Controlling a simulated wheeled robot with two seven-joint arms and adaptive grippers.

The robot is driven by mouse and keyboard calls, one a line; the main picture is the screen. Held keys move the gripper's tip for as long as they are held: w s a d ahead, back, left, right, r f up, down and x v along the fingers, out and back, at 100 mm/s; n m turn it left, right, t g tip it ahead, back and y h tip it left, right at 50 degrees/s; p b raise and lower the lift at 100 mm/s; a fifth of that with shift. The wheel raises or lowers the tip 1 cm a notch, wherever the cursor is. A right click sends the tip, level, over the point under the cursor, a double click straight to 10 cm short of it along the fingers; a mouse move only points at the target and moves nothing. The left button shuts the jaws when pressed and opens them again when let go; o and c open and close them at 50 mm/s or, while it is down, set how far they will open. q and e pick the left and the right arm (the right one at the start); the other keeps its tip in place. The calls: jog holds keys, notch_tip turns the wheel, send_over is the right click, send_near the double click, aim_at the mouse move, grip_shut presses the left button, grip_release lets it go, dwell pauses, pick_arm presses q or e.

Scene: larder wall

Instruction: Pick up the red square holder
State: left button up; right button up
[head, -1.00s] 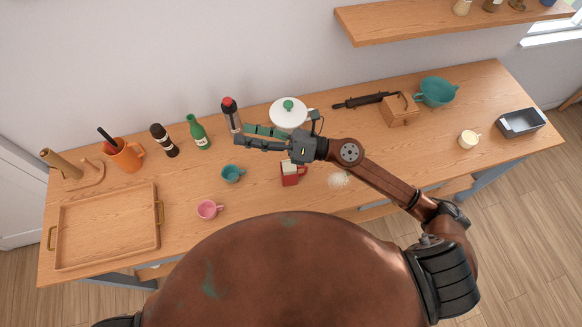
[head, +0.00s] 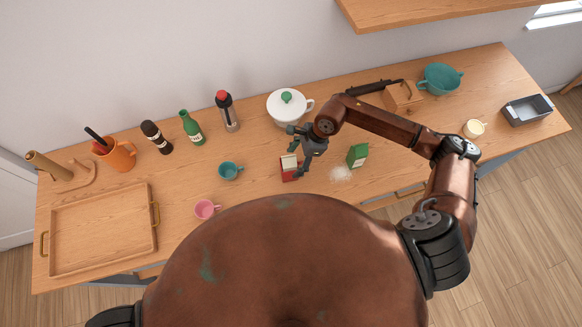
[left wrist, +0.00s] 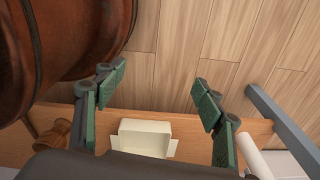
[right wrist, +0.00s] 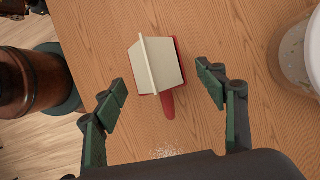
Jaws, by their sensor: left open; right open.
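The red square holder (head: 288,175) stands on the bench near its front edge, with a cream block-like part on top. In the right wrist view the cream part covers most of it, and red (right wrist: 168,105) shows along the side and below. My right gripper (head: 299,150) is open, over and just behind the holder in the head view. In the right wrist view its fingers (right wrist: 161,82) are spread to either side of the holder, with gaps on both sides. My left gripper (left wrist: 160,88) is open and empty in the left wrist view, and out of the head view.
A green carton (head: 357,156) and white spilled grains (head: 340,174) lie right of the holder. A cream open box (left wrist: 145,138) shows below my left fingers.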

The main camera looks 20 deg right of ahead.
jog(key=shift+p+x, duration=0.3)
jog(key=shift+x, duration=1.35)
jog(key=shift+a+r, duration=0.1)
jog(key=shift+r, duration=0.05)
jog(key=c, duration=1.3)
